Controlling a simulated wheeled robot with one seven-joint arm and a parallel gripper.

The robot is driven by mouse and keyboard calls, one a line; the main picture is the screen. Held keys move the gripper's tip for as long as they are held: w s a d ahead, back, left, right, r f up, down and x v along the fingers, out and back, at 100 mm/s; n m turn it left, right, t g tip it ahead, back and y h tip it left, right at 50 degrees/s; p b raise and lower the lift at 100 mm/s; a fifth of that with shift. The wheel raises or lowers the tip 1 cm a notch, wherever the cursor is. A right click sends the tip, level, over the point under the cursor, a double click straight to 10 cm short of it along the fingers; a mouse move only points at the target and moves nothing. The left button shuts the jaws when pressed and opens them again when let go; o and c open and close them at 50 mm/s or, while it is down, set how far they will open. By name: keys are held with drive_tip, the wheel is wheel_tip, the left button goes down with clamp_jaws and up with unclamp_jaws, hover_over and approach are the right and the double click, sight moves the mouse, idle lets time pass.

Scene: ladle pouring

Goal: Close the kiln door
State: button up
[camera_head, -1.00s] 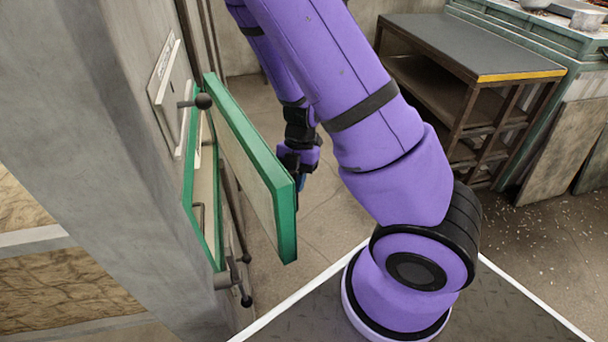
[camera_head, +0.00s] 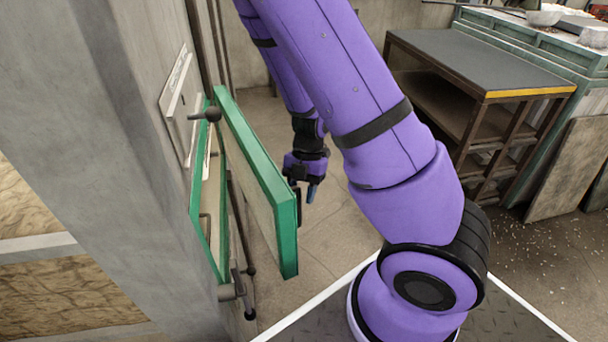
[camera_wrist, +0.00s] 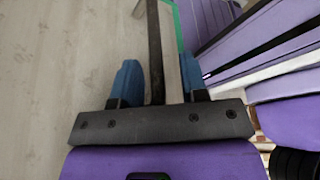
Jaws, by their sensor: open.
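In the wrist view my gripper (camera_wrist: 158,82) is open, with blue fingers spread apart. A dark upright bar (camera_wrist: 155,45) and a pale strip with a green edge (camera_wrist: 187,45) show between the fingers. I cannot tell whether the fingers touch either of them. My arm hides part of the space behind the door.
A dark-topped workbench (camera_head: 470,65) with a yellow edge and lower shelves stands at the back right. A knobbed lever (camera_head: 208,115) sticks out of the wall plate by the door's top. The concrete floor (camera_head: 338,235) right of the door is clear.

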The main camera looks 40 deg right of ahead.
drive_tip(key=v, duration=0.9)
drive_tip(key=shift+r, duration=0.4)
drive_tip(key=shift+d, duration=0.15)
